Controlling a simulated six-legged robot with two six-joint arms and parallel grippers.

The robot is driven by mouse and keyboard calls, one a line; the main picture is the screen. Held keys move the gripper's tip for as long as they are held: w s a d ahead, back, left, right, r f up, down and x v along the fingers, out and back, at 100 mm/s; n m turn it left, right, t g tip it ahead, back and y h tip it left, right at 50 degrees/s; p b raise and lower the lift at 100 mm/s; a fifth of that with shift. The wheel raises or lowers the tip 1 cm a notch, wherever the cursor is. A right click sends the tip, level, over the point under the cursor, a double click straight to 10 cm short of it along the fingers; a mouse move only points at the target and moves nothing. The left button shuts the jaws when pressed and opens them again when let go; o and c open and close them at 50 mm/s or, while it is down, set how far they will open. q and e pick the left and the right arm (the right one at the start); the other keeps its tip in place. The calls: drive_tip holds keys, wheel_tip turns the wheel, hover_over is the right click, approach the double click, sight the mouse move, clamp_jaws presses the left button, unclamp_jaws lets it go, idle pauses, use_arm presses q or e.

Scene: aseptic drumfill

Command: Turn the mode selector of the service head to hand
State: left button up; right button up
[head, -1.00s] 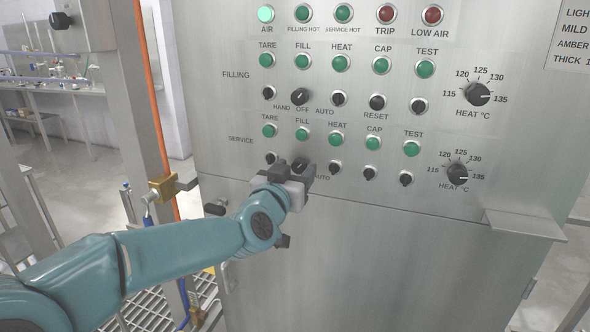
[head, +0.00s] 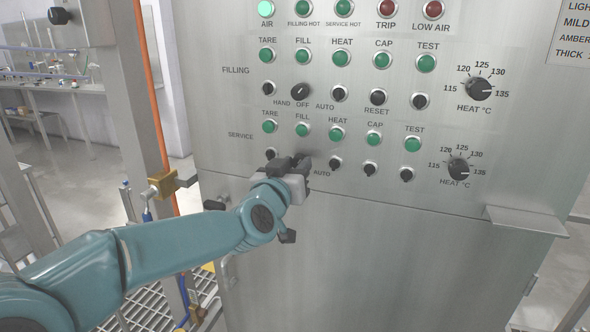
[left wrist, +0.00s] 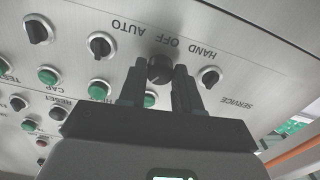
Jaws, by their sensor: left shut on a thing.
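The service mode selector is a black knob (left wrist: 160,68) in the lower control row, below the OFF label in the upside-down left wrist view, with HAND and AUTO to either side. My left gripper (head: 290,164) is shut on it, one finger at each side, as the left wrist view shows (left wrist: 160,82). In the head view the gripper hides the knob and its HAND and OFF labels; only AUTO shows at its right. I cannot read which way the knob's pointer faces. My right gripper is not in view.
The similar filling selector (head: 300,92) sits just above, among small black switches and green lamps. The service heat dial (head: 459,169) is at the right. A small ledge (head: 525,222) juts from the cabinet (head: 400,255). An orange pipe (head: 152,90) runs at the left.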

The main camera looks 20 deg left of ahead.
use_arm(q)
drive_tip(key=shift+n+b, duration=3.5)
drive_tip(key=shift+n, duration=5.7)
drive_tip(key=o, duration=1)
drive_tip(key=shift+o, duration=0.2)
